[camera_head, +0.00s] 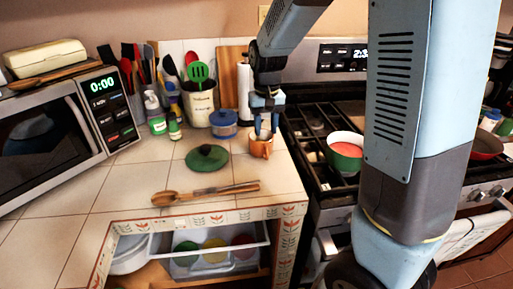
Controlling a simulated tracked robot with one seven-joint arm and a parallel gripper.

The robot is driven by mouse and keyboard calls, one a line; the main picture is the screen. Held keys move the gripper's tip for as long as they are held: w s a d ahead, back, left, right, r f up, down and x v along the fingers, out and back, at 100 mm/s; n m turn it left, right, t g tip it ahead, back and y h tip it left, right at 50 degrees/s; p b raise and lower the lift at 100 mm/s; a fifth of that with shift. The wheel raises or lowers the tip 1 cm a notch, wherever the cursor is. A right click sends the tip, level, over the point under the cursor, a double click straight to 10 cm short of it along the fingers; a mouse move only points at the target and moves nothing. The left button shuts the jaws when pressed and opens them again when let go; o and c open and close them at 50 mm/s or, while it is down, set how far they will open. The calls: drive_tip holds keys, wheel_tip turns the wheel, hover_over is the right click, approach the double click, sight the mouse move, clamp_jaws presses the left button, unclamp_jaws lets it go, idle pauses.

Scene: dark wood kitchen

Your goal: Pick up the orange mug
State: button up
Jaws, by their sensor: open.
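The orange mug (261,148) stands upright on the tiled counter, near the counter's right edge beside the stove. My gripper (264,132) points down right over the mug, with its fingers at the mug's rim. The fingers are open. They hide part of the rim, and I cannot tell whether a finger is inside the mug or touching it.
A blue pot (223,124) stands just left of my gripper, and a green lid (207,158) lies in front. Wooden utensils (205,193) lie near the front edge. A utensil crock (200,103) and paper towel roll (243,92) stand behind. An open drawer (212,240) is below.

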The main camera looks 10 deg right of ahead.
sight(266, 146)
drive_tip(key=shift+s+d+f, duration=0.1)
drive_tip(key=shift+f, duration=2.05)
drive_tip(key=shift+s+f, duration=0.1)
drive_tip(key=shift+f, duration=2.05)
clamp_jaws()
